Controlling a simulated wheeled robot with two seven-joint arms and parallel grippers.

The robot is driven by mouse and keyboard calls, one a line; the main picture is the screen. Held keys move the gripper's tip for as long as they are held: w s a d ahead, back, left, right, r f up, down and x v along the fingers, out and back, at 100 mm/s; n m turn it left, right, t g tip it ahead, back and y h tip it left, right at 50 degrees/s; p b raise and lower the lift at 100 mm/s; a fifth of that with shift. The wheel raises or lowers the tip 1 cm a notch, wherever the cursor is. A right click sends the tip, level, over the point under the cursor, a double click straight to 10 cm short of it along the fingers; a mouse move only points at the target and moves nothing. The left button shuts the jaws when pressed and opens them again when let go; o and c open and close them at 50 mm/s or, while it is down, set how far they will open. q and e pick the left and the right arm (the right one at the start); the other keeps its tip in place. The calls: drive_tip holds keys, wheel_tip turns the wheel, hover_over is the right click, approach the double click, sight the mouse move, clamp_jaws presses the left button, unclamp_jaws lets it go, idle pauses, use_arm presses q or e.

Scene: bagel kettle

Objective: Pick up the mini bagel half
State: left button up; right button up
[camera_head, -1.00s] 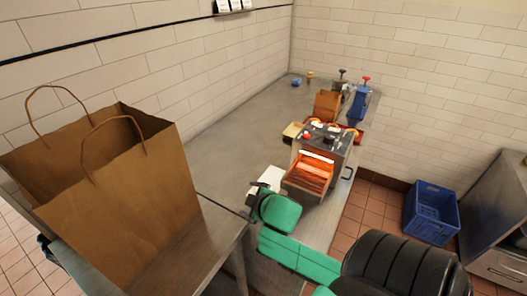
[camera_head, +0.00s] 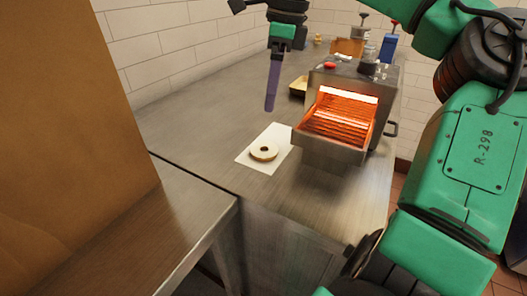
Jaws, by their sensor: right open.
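One long purple finger shows clearly; the other finger cannot be made out. The gripper is open, and I see nothing held. My left gripper is not in view.
A toaster oven (camera_head: 335,147) with glowing orange bars stands just right of the paper. A large brown paper bag (camera_head: 65,140) fills the left. The counter (camera_head: 205,125) left of the paper is clear.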

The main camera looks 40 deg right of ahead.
sight(266, 144)
drive_tip(key=f, duration=0.4)
drive_tip(key=f+b, duration=0.1)
drive_tip(key=f, duration=0.4)
drive_tip(key=w+a+f, duration=0.1)
drive_tip(key=f, duration=0.4)
drive_tip(key=shift+b, duration=0.35)
drive_tip(key=shift+d+f, duration=0.1)
drive_tip(key=shift+c, duration=1.2)
drive_tip(key=c, duration=0.8)
